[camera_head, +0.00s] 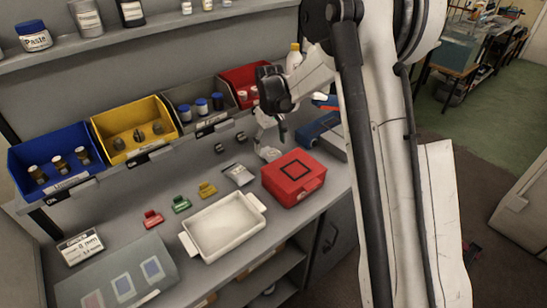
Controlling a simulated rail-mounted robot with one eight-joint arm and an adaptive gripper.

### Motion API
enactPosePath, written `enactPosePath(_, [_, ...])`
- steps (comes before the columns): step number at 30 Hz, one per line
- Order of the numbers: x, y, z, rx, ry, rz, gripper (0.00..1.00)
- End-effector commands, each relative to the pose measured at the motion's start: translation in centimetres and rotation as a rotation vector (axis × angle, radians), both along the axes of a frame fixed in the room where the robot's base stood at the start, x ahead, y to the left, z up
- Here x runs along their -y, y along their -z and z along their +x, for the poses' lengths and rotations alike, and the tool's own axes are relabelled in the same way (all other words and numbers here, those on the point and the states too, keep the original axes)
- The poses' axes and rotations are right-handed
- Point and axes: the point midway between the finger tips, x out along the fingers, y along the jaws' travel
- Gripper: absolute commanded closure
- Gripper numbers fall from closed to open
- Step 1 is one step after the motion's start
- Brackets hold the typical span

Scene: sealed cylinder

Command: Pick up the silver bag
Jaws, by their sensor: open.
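A small flat silver bag (238,174) with a dark marking along its upper edge lies on the grey worktop, left of the red case.
A red case (294,178) stands right of the silver bag. A white tray (188,245) and red, green and yellow clips lie in front and left. Blue (60,182), yellow, grey and red bins line the back. A blue device (318,130) stands behind the case.

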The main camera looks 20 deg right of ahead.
Motion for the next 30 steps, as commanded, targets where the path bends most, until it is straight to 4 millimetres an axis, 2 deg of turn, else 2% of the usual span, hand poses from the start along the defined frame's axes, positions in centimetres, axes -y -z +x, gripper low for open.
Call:
enactPosePath(6, [0.3, 3.1, -0.2, 0.0, 0.0, 0.0, 0.29])
enactPosePath(9, [0.3, 4.0, -0.3, 0.0, 0.0, 0.0, 0.29])
enactPosePath(18, [0.3, 4.3, -0.3, 0.0, 0.0, 0.0, 0.3])
enactPosePath(27, [0.3, 4.3, -0.3, 0.0, 0.0, 0.0, 0.7])
enactPosePath(29, [0.3, 4.3, -0.3, 0.0, 0.0, 0.0, 0.78])
enactPosePath(30, [0.3, 4.3, -0.3, 0.0, 0.0, 0.0, 0.79])
